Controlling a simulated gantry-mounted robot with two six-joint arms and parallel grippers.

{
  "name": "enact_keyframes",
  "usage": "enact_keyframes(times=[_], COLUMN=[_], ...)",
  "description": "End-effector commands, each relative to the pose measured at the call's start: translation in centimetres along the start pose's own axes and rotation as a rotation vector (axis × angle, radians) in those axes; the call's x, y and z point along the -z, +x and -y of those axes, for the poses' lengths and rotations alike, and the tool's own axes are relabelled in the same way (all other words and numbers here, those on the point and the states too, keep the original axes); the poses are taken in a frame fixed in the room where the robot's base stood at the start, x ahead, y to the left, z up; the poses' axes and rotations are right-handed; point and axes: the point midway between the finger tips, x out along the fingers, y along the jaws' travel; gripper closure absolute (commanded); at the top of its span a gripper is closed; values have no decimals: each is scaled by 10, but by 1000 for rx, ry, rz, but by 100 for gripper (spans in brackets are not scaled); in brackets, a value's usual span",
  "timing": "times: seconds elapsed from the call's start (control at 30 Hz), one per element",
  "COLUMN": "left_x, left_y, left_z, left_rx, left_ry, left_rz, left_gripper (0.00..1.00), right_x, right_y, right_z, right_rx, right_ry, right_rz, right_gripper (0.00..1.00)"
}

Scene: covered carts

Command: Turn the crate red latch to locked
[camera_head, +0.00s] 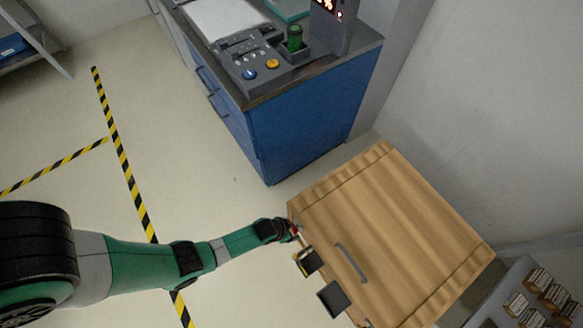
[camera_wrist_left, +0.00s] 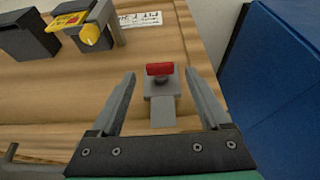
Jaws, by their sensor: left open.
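The wooden crate (camera_head: 410,220) stands at the lower right of the head view. Its red latch (camera_wrist_left: 159,69) shows in the left wrist view as a red bar lying crosswise on a grey mount with a grey plate below. In the head view a small bit of red (camera_head: 295,231) shows at the crate's near left edge, beside the gripper. My left gripper (camera_wrist_left: 160,75) is open, with one finger on each side of the latch and gaps between. In the head view my left gripper (camera_head: 292,229) is at the crate's left edge. My right gripper is not in view.
A yellow latch part (camera_wrist_left: 90,33) on a dark block and another dark box (camera_wrist_left: 28,38) sit left of the red latch, near a printed label (camera_wrist_left: 140,19). The crate has a grey handle (camera_head: 350,262). A blue cabinet (camera_head: 310,120) stands beyond the crate.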

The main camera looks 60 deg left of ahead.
Motion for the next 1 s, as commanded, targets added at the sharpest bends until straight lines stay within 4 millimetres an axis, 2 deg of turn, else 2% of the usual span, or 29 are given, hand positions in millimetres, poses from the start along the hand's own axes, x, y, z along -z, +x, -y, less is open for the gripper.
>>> enact_keyframes(times=[0.03,0.1,0.4,0.47,0.83,0.87,1.0], left_x=[-1,0,1,1,1,0,0], left_y=[12,16,16,16,16,16,16], left_z=[0,0,0,0,0,0,0], left_rx=[0,0,0,0,0,0,2], left_ry=[0,0,0,0,0,0,1], left_rz=[-1,-2,-1,-1,-1,-1,0], left_gripper=[20,20,20,29,96,100,100], right_x=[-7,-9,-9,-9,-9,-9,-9], right_y=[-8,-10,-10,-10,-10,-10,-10], right_z=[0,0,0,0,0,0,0], right_rx=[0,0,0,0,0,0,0], right_ry=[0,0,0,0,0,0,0], right_rz=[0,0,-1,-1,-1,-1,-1], right_gripper=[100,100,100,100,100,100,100])
